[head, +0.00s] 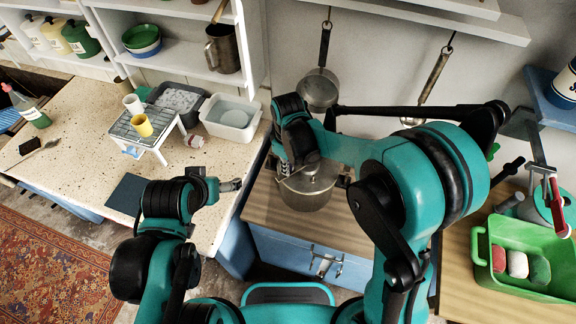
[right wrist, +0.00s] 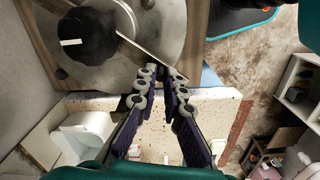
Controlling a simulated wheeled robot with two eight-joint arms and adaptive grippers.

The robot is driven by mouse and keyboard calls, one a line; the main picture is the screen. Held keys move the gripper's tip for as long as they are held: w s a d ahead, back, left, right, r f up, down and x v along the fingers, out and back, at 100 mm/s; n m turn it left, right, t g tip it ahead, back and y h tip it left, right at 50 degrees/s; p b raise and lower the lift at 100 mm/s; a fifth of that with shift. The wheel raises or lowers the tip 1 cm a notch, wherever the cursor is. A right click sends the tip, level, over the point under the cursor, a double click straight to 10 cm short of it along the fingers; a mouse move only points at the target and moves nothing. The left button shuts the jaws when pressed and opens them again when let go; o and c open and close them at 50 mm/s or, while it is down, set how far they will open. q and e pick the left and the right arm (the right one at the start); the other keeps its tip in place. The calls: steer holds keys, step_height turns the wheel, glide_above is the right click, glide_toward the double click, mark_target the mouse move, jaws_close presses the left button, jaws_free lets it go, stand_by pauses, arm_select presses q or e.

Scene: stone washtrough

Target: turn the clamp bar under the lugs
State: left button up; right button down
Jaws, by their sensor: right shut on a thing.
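The metal pot (head: 305,196) stands on the wooden counter beneath my right arm. In the right wrist view its round grey lid (right wrist: 165,20) has a black knob (right wrist: 88,34) and a flat metal clamp bar (right wrist: 138,50) running under the knob. My right gripper (right wrist: 160,74) is shut on the clamp bar's near end at the lid's edge. In the head view my right wrist hides much of the lid and these fingers. I cannot make out the lugs clearly. My left gripper (head: 232,185) is left of the pot, apart from it; its fingers are too small to judge.
A speckled worktop (head: 90,130) at left holds a small rack (head: 150,125) with cups and a grey-white basin (head: 230,118). Pans hang on the wall behind the pot. A green tub (head: 530,285) with several coloured pieces stands at right.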

steer(key=shift+w+a+m+b, duration=0.4)
steer(key=shift+w+m, duration=0.35)
steer(key=shift+m, duration=0.35)
steer(key=w+m, duration=0.1)
steer(key=m, duration=0.1)
steer(key=shift+w+a+m+b, duration=0.25)
steer(key=shift+w+m+b, duration=0.05)
steer(key=shift+w, duration=0.05)
steer(key=shift+w+a+m, duration=0.1)
steer(key=shift+w+m, duration=0.75)
steer(key=shift+m, duration=0.35)
steer(key=shift+w+m+b, duration=0.4)
steer(key=shift+w+m, duration=0.6)
steer(key=shift+m, duration=0.4)
steer(key=c, duration=1.6)
jaws_free()
steer(key=shift+d, duration=0.2)
